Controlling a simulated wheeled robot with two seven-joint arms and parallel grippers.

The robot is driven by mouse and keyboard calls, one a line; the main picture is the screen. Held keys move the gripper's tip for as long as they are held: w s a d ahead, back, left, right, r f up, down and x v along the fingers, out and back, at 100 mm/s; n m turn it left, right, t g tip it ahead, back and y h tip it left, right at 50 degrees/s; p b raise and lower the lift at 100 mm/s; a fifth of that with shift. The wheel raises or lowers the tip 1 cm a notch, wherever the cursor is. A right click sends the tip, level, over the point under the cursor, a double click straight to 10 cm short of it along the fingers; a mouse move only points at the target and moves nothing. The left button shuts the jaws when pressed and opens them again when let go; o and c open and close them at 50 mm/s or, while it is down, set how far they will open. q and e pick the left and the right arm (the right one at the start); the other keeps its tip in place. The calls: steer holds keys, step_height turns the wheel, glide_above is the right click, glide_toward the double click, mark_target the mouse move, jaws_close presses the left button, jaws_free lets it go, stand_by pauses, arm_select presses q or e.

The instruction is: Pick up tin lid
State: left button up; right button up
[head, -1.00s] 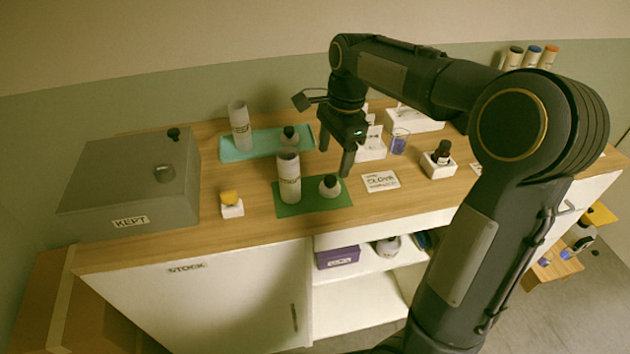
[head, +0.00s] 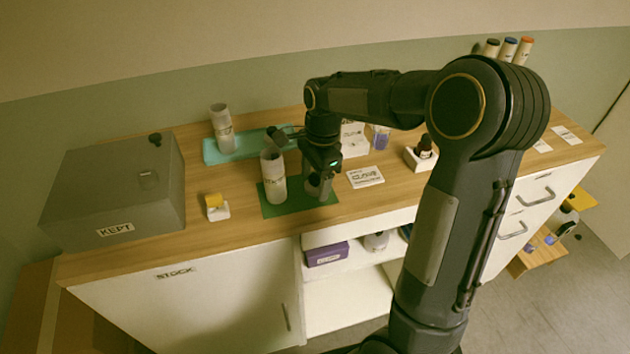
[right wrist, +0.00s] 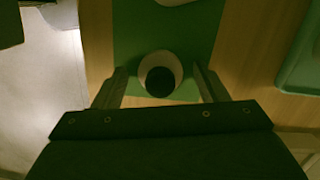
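The tin lid (right wrist: 150,62), pale and round with a dark knob, sits on the green mat (right wrist: 137,28). My right gripper (head: 318,186) is low over the mat, pointing down. In the right wrist view its two fingers stand apart, one on each side of the lid, with gaps visible. In the head view the gripper mostly hides this lid. A tall pale tin (head: 272,176) stands upright on the green mat (head: 278,210), left of the gripper. My left gripper is not in view.
A teal tray (head: 240,153) behind holds another tin (head: 222,128); the gripper partly hides its back right. A grey KEPT box (head: 112,190) is at left.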

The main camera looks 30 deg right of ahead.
steer(key=c, duration=0.9)
steer(key=shift+r, duration=0.1)
